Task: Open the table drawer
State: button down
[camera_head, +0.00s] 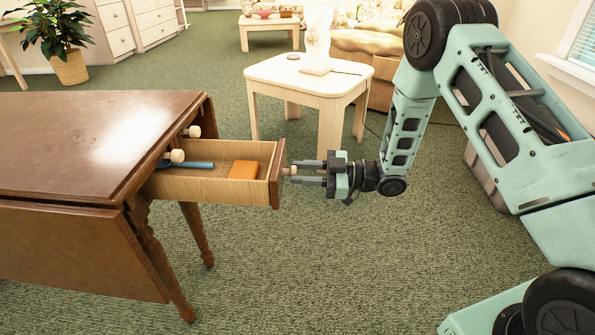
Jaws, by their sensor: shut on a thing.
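A dark brown wooden drop-leaf table (80,130) stands at the left. Its drawer (205,187) is pulled well out of the table's end, toward the right. Inside the drawer lie an orange block-like thing (244,169) and a blue handled thing (199,165). A pale round knob (289,171) sits on the drawer's dark front. My gripper (297,174) comes from the right and is shut on this knob, with its fingers level. The far end of the drawer's inside is hidden under the tabletop.
Two more pale knobs (177,156) show at the table's end above the drawer. A light wooden side table (308,80) with a white figure (317,45) stands behind my gripper. A potted plant (57,35) is at the back left. The green carpet (350,270) in front is clear.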

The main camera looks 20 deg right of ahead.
jog(key=c, duration=1.1)
grip_release()
jog(key=shift+o, duration=0.2)
jog(key=shift+d, duration=0.15)
jog(key=p+v, duration=0.2)
jog(key=v, duration=1.5)
